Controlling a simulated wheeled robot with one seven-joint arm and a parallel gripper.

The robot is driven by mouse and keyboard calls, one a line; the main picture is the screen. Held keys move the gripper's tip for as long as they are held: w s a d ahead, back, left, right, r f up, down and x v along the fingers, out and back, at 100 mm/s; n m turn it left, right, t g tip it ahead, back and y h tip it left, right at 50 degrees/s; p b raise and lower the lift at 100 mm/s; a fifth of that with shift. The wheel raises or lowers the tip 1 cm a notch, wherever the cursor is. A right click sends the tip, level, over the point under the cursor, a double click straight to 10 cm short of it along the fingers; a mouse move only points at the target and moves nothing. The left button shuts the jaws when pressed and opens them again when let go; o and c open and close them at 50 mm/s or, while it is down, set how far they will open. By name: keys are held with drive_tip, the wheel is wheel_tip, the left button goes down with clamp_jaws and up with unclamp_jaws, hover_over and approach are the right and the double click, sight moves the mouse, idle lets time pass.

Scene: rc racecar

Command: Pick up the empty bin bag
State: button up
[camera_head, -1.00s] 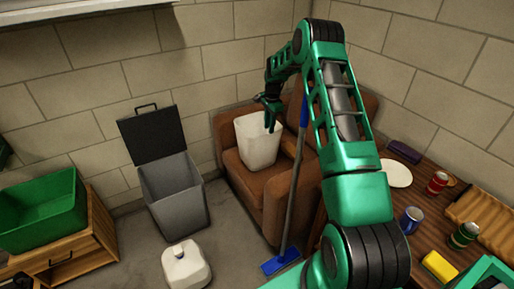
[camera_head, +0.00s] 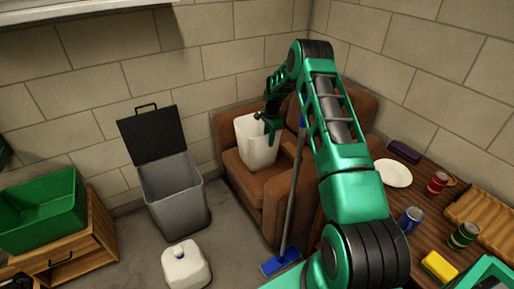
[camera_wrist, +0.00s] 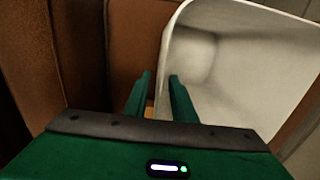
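A white, open-topped bin-like container, which I take to be the empty bin bag (camera_head: 256,147), stands on the seat of the brown armchair. My gripper (camera_head: 266,117) is at its upper rim, on the right side in the head view. In the wrist view, the bag (camera_wrist: 225,75) fills the right half and its hollow inside looks empty. My gripper (camera_wrist: 160,76) shows two green fingers spread apart there, one outside the bag's wall and one on the inner side. The rim runs between them. I cannot tell whether either finger touches it.
The brown armchair (camera_head: 281,186) surrounds the bag with its back and arms. A blue mop (camera_head: 281,262) leans against its front. A grey bin (camera_head: 176,200) with its lid raised and a white jug (camera_head: 186,266) stand to the left. A cluttered wooden table (camera_head: 415,180) is at right.

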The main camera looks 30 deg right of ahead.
clamp_jaws()
idle(1.3)
